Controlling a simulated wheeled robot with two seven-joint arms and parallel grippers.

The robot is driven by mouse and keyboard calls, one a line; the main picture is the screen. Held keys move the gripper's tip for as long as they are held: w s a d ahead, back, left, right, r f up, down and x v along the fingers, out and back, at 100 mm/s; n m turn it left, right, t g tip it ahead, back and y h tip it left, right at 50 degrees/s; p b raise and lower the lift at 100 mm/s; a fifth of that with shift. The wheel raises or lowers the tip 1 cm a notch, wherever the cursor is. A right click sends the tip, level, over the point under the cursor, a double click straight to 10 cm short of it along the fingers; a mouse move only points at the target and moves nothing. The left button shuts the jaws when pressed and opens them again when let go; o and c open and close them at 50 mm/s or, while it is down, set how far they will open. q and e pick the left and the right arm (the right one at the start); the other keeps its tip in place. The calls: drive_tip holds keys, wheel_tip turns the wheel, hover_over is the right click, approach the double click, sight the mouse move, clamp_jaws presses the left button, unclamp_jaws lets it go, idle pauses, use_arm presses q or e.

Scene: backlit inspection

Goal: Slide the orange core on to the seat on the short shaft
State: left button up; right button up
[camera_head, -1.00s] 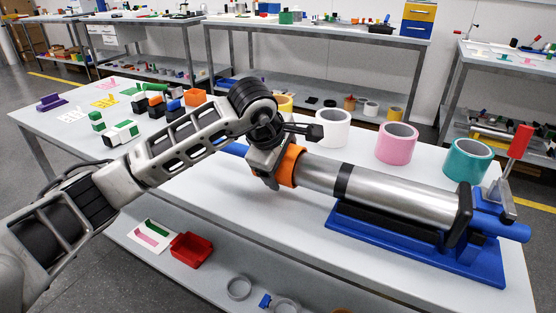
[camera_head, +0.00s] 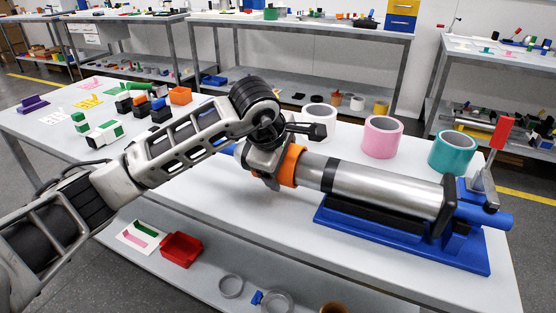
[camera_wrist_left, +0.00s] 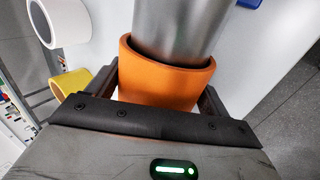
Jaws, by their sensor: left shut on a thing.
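My left gripper (camera_head: 270,168) is shut on the orange core (camera_head: 291,166), a short ring. In the head view the core is around the left end of the silver shaft (camera_head: 385,190), short of a black band (camera_head: 329,174) on it. In the left wrist view the core (camera_wrist_left: 165,80) stands between the fingers with the shaft (camera_wrist_left: 178,28) inside it; a dark gap shows along its rim. The shaft lies across a blue stand (camera_head: 400,244). My gripper hides the core's left end. My right gripper is not in view.
A white roll (camera_head: 320,118), a pink roll (camera_head: 382,137) and a teal roll (camera_head: 452,153) stand behind the shaft. A red-handled lever (camera_head: 502,133) rises at the stand's right end. Small coloured parts lie at the table's far left. A red bin (camera_head: 181,249) is on the lower shelf.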

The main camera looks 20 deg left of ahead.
sight(312, 163)
use_arm(q)
drive_tip(key=shift+s+d, duration=0.15)
drive_tip(key=shift+d, duration=1.5)
drive_tip(key=shift+s+d, duration=0.1)
drive_tip(key=shift+d, duration=1.55)
drive_tip(key=shift+d, duration=0.1)
drive_tip(key=o, duration=1.1)
drive_tip(key=shift+c, duration=0.2)
